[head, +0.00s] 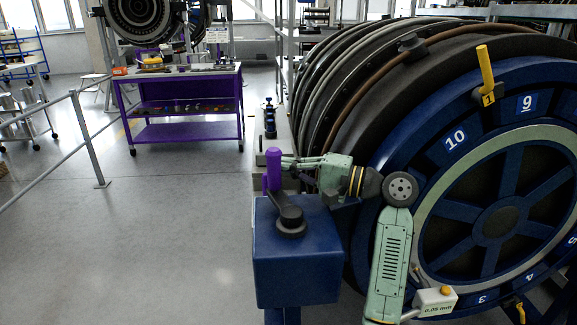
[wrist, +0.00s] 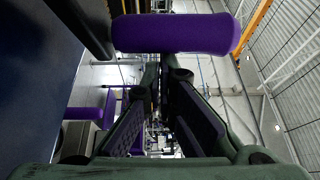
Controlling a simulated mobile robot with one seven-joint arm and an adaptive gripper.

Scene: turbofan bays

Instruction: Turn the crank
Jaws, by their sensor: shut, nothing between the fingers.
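The crank sits on top of a blue box pedestal (head: 297,265) in the head view. Its upright purple handle (head: 273,168) stands at the end of a dark crank arm (head: 279,205), which runs back from a round black hub (head: 291,222). My gripper (head: 288,161) is just right of the handle, pointing left towards it. In the wrist view the purple handle (wrist: 175,33) lies across the top, at the ends of my gripper's fingers (wrist: 166,75). The fingers are shut with nothing between them. I cannot tell whether they touch the handle.
The large turbofan (head: 500,215) with its numbered blue ring fills the right side, close to my arm. A purple workbench (head: 185,100) stands at the back left. A grey railing (head: 85,140) runs along the left. The floor between is clear.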

